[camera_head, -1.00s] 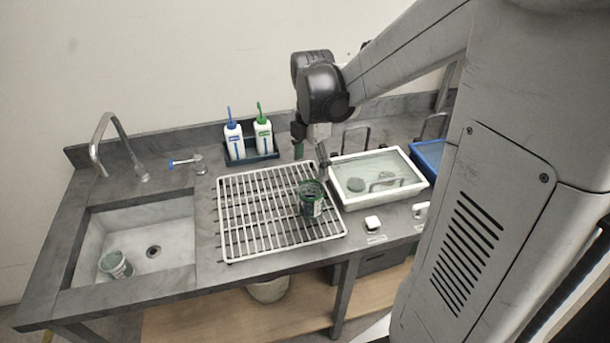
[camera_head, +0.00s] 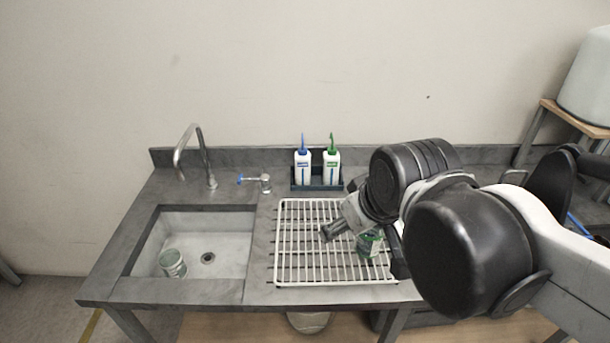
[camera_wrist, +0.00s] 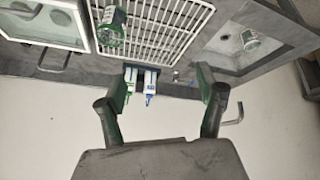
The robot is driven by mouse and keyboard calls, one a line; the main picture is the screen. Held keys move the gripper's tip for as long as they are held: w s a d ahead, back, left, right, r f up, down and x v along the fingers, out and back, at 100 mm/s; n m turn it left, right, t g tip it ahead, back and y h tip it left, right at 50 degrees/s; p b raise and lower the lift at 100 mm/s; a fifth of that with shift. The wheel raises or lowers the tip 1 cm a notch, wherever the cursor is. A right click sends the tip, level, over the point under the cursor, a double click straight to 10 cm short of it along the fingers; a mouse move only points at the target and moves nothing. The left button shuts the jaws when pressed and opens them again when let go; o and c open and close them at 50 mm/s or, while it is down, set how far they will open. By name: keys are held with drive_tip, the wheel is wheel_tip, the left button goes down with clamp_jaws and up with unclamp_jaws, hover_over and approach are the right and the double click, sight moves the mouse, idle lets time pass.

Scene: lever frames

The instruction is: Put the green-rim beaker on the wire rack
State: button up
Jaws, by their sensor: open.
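A green-rim beaker (camera_head: 370,243) stands on the right part of the white wire rack (camera_head: 306,283). My gripper partly covers it in the head view. In the wrist view the beaker (camera_wrist: 110,32) sits on the rack (camera_wrist: 165,25), outside the span of the fingers. My gripper (camera_wrist: 166,92) is open with nothing between its fingers. It hangs tilted above the rack and apart from the beaker. A second, paler beaker (camera_head: 172,263) is in the sink and also shows in the wrist view (camera_wrist: 249,40).
The sink (camera_head: 225,245) is left of the rack, with a tap (camera_head: 207,165) behind it. A blue-topped bottle (camera_head: 302,168) and a green-topped bottle (camera_head: 332,167) stand in a dark holder behind the rack. A white-rimmed tub (camera_wrist: 45,42) sits beside the rack. The rack's left part is clear.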

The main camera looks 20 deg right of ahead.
drive_tip(key=shift+s+a+m+t, duration=0.4)
drive_tip(key=shift+s+a+m, duration=0.25)
drive_tip(key=shift+m, duration=0.45)
drive_tip(key=shift+d, duration=0.1)
wheel_tip(320, 180, down, 6)
drive_tip(key=b, duration=0.5)
drive_tip(key=shift+r+b, duration=0.1)
drive_tip(key=shift+b, duration=0.25)
